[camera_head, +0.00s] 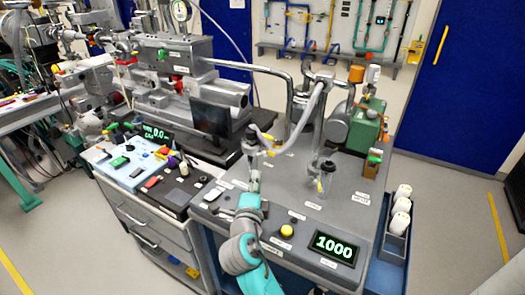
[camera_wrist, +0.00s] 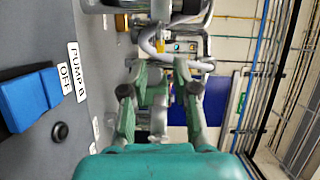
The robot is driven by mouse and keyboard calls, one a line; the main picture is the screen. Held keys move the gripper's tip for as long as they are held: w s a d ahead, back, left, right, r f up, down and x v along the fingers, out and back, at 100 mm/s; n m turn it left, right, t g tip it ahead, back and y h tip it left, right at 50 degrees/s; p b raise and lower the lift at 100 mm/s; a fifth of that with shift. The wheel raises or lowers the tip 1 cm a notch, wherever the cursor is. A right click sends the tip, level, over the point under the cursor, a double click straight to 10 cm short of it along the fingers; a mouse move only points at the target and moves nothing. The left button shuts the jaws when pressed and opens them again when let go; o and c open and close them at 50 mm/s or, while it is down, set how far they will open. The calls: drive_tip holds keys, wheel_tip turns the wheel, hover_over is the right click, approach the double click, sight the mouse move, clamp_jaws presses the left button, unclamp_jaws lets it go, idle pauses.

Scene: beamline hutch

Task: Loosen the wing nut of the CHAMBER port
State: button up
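My gripper (camera_head: 253,163) is above the left part of the grey bench top, just below the end of a bent hose (camera_head: 298,130). In the wrist view its two green fingers (camera_wrist: 159,90) are spread apart with nothing held between them. Beyond the fingertips is a bent metal pipe or fitting (camera_wrist: 150,44) with a small yellow part (camera_wrist: 182,47) near it. In the head view a small yellowish piece (camera_head: 268,137) shows by the hose end. No CHAMBER label is readable, and I cannot tell which piece is the wing nut.
The bench top (camera_head: 312,214) carries a yellow button (camera_head: 286,231), a display reading 1000 (camera_head: 334,247) and a green pump (camera_head: 367,122). A blue switch (camera_wrist: 28,98) beside a PUMP B label is left in the wrist view. White cylinders (camera_head: 400,222) stand in a bin at right.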

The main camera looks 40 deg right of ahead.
sight(263, 154)
drive_tip(key=x, duration=1.1)
drive_tip(key=shift+d, duration=0.1)
clamp_jaws()
